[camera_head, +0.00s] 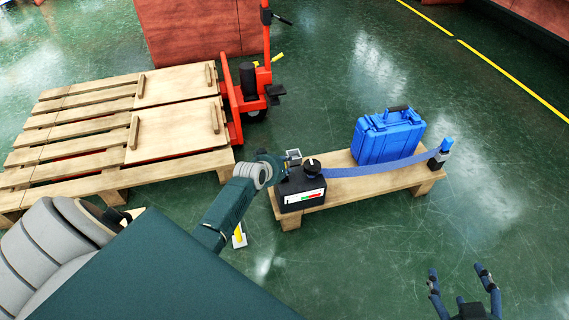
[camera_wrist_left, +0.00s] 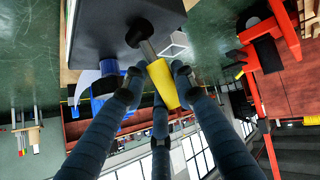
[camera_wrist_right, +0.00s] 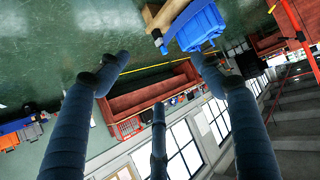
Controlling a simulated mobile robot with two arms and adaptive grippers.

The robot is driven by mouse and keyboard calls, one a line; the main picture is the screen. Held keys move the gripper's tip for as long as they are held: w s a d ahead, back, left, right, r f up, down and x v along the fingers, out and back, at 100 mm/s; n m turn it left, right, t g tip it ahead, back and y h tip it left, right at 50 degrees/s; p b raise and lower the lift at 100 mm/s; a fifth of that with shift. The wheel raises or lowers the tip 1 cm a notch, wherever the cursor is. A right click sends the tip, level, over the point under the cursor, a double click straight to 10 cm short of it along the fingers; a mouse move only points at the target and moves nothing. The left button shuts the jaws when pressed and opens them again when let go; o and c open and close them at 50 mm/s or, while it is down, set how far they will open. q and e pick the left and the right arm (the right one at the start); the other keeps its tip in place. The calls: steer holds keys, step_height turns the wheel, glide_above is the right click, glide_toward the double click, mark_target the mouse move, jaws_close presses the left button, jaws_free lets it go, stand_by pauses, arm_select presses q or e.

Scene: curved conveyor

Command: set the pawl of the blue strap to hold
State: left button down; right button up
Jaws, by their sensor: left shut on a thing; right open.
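The blue strap (camera_head: 385,166) runs across the front of the blue case (camera_head: 388,136) on a low wooden bench (camera_head: 369,187). At its left end is a black ratchet box (camera_head: 301,190) with a round black knob (camera_head: 312,167) and a white, red and green marking. My left gripper (camera_head: 279,161) is at the box's back left. In the left wrist view its fingers are closed around a yellow handle (camera_wrist_left: 163,84) on a metal shaft, joined to the box (camera_wrist_left: 115,25). I cannot make out the pawl's setting. My right gripper (camera_head: 458,271) is open and empty, in front of the bench.
A post with a blue cap (camera_head: 441,152) holds the strap's right end. Wooden pallets (camera_head: 75,173) and a red pallet truck (camera_head: 257,77) stand to the left. A yellow-and-white object (camera_head: 239,237) is on the floor by my left arm. Floor right of the bench is clear.

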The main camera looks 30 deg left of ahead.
arm_select(q)
steer(key=shift+w+a, duration=0.15)
steer(key=shift+a, duration=0.05)
arm_select(e)
steer(key=shift+s+d+f+g, duration=0.25)
steer(key=shift+s+f+g, duration=0.15)
steer(key=shift+s+f, duration=0.25)
steer(key=shift+s+d+f+g, duration=0.25)
steer(key=shift+s+f+g, duration=0.15)
steer(key=shift+s+f, duration=0.25)
arm_select(q)
steer(key=c, duration=1.4)
jaws_free()
steer(key=shift+o, duration=0.2)
arm_select(e)
steer(key=shift+w, duration=0.1)
arm_select(q)
steer(key=shift+d, duration=0.1)
steer(key=shift+s+r, duration=0.15)
steer(key=shift+s, duration=0.15)
steer(key=a+v, duration=0.1)
steer(key=v, duration=1)
steer(key=shift+d+r, duration=0.35)
